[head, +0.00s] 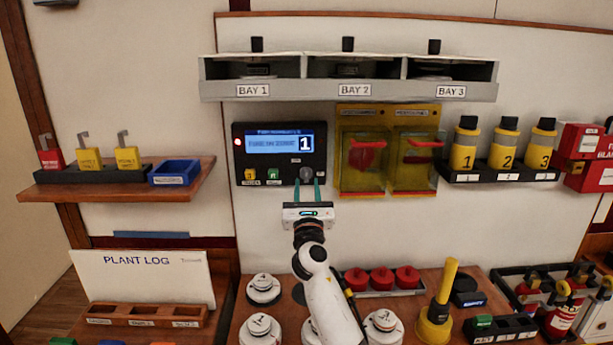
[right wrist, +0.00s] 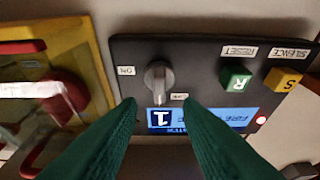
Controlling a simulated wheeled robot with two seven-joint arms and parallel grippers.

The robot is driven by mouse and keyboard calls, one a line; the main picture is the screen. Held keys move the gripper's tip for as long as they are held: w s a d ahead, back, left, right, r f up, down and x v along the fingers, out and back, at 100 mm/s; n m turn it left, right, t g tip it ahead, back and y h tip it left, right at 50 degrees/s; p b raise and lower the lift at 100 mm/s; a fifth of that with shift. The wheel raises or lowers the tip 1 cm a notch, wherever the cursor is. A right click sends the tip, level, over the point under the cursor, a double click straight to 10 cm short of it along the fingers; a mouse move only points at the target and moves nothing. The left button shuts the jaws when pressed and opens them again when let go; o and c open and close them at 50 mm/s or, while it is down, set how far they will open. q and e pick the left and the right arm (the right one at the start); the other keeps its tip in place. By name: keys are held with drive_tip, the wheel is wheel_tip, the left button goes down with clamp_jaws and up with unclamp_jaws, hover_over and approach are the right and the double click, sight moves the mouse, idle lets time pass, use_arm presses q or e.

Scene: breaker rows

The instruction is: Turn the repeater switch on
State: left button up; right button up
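The black panel (head: 240,160) on the wall has a lit blue screen (head: 270,143) showing small text and a 1. A grey rotary switch (head: 306,174) sits at its lower right. The right wrist view, upside down, shows this switch (right wrist: 159,76) with its grip upright and small labels at either side; I cannot read them surely. My right gripper (head: 308,186) is open and empty, its green fingers pointing at the panel. In the wrist view, the fingertips (right wrist: 160,105) lie either side of the switch's line, apart from it. My left gripper is not in view.
Beside the switch are a green button (right wrist: 235,78) and a yellow button (right wrist: 281,80). Yellow-framed covers (head: 388,113) hang just right of the panel. Grey bays (head: 348,92) run above. White round detectors (head: 263,289) and red items (head: 382,279) stand on the bench below.

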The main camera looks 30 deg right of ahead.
sight(306, 174)
drive_tip(key=shift+x, duration=1.95)
